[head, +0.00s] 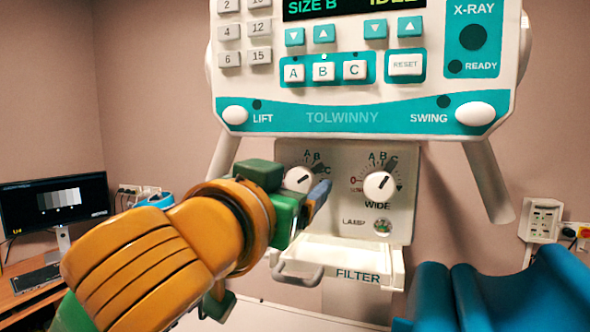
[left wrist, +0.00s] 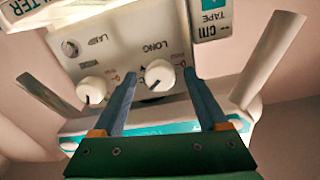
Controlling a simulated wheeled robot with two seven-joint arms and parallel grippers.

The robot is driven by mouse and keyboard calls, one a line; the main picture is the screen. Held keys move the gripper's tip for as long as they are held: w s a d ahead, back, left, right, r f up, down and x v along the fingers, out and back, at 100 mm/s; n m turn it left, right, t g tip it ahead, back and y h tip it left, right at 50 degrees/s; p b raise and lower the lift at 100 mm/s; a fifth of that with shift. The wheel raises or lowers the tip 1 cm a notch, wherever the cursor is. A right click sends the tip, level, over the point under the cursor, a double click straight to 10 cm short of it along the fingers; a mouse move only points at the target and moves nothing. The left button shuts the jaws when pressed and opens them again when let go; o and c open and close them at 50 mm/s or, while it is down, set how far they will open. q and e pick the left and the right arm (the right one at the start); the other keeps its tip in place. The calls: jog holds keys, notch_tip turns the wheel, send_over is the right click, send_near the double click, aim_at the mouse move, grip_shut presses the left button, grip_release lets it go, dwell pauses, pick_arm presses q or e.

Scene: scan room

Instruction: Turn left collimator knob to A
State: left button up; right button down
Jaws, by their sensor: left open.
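The left collimator knob (head: 299,179) is white and round, on the grey collimator panel under an arc of letters A, B, C. The upside-down left wrist view shows it beside the word LONG (left wrist: 159,75). Its dark line seems to point up and right, toward the C side. My left gripper (head: 306,188) is open in front of it and covers its lower part in the head view. In the left wrist view the two blue fingers (left wrist: 160,76) stand either side of the knob, apart from each other; contact cannot be told. My right gripper is not in view.
A second knob (head: 378,185), marked WIDE, sits close to the right. A lamp button (head: 382,227) and the filter tray handle (head: 298,274) are below. The control console (head: 365,105) overhangs above, with slanted handles at both sides.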

pick_arm(q)
jog(key=shift+w+d+f, duration=0.2)
jog(key=shift+w, duration=0.35)
jog(key=shift+c, duration=0.9)
jog(key=shift+s+a, duration=0.1)
jog(key=shift+s, duration=0.1)
grip_shut()
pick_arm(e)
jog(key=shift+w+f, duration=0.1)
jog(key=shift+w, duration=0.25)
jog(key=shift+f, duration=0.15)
